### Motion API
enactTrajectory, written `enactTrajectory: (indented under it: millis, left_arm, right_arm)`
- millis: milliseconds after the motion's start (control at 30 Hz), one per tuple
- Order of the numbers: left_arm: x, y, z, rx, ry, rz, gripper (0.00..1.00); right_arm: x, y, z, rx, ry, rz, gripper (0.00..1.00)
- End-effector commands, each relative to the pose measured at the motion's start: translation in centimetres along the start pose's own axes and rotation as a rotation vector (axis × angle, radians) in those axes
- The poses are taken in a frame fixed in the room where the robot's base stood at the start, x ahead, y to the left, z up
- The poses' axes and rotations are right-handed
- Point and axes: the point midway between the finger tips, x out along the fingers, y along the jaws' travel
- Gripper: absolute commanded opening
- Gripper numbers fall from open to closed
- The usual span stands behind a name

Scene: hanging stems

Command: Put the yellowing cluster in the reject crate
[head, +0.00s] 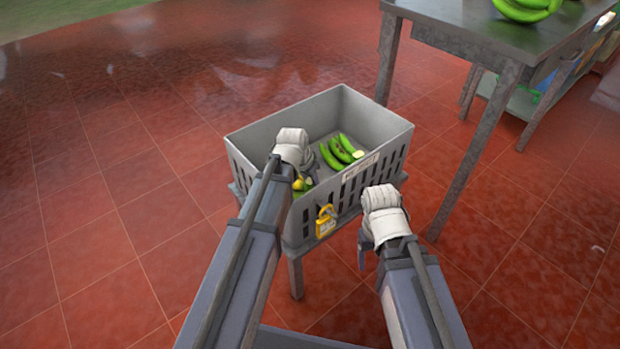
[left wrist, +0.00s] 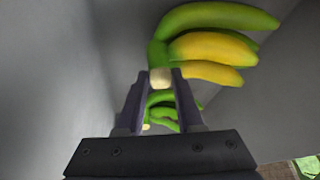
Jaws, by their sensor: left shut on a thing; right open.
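The grey reject crate (head: 262,130) has slotted sides and a small label on its front rim. My left gripper (head: 297,172) is over the left part of the crate, shut on the yellowing cluster (head: 303,184). In the left wrist view the jaws (left wrist: 160,84) grip the cluster's pale cut stem, and its yellow and green fingers (left wrist: 212,46) spread to the upper right, near the grey crate walls. Whether it touches the crate floor is unclear. My right gripper (head: 366,247) is open and empty, outside the crate's front right corner.
A green cluster (head: 341,152) lies inside the crate; part shows below the jaws in the left wrist view (left wrist: 164,114). A grey table (head: 480,32) with green bananas (head: 527,8) stands behind right. Red tiled floor is clear at left.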

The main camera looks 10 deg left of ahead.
Motion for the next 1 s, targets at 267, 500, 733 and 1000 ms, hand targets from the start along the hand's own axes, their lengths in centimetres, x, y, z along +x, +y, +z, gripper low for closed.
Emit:
enactTrajectory:
  millis: [267,500,733,1000]
  left_arm:
    - [0.14,-0.02,0.03,0.001,0.002,-0.001,0.0]
    - [0.53,0.0,0.19,0.001,0.001,-0.001,0.0]
    - [0.7,0.01,0.26,0.001,0.001,-0.001,0.41]
    - [0.71,0.02,0.28,0.0,0.001,-0.001,0.71]
  right_arm:
    - [0.16,-0.02,-0.01,0.0,0.0,0.0,0.71]
    - [0.57,-0.06,-0.03,0.0,0.0,0.0,0.71]
    - [0.75,-0.07,-0.04,0.0,0.0,0.0,0.71]
    - [0.76,-0.08,-0.04,0.0,0.0,0.0,0.71]
